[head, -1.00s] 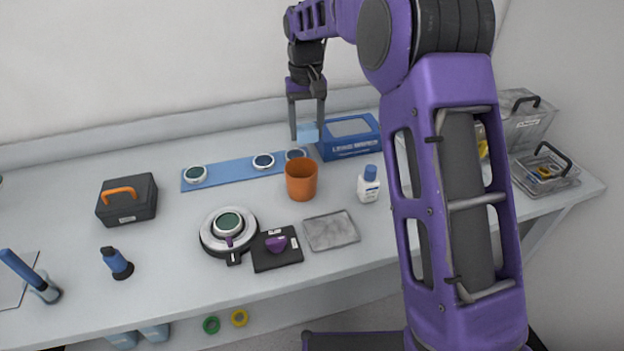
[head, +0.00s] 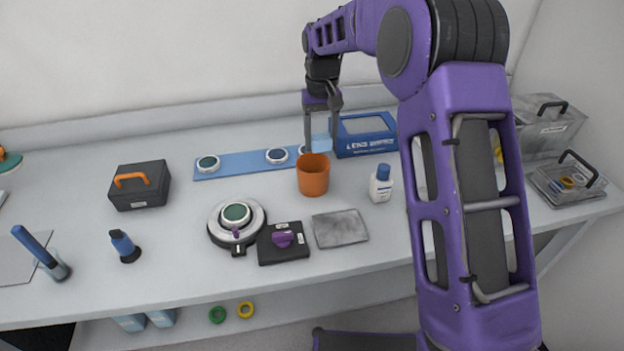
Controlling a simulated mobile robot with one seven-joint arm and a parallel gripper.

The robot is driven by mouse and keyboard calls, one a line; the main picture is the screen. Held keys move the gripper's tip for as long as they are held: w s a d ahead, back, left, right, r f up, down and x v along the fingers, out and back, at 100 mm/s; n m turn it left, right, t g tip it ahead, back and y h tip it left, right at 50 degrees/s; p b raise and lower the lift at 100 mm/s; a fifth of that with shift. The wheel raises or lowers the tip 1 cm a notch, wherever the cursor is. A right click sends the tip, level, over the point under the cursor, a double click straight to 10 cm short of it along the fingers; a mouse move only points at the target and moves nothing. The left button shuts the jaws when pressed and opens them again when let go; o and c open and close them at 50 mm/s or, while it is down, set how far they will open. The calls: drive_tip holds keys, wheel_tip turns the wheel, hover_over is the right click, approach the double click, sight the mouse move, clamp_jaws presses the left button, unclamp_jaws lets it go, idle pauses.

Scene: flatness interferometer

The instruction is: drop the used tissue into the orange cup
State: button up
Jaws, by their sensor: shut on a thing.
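The orange cup (head: 313,178) stands upright on the bench, open side up. My gripper (head: 320,147) points down just above and behind the cup's rim in the picture. It is shut on a pale blue tissue (head: 320,142), which shows between the fingers. The left fingertip comes close to the cup's rim. I cannot tell whether the tissue is over the cup's mouth or behind it.
A blue wipes box (head: 363,137) stands right behind the cup. A blue strip (head: 235,164) with round optics lies to the left. A white bottle (head: 381,185) with a blue cap stands right of the cup. A grey pad (head: 340,229) lies in front.

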drive_tip(key=shift+f, duration=0.3)
drive_tip(key=o, duration=1.5)
wheel_tip(320, 180, up, 18)
drive_tip(key=shift+f+p, duration=0.25)
drive_tip(key=shift+p, duration=0.4)
drive_tip(key=shift+s, duration=0.1)
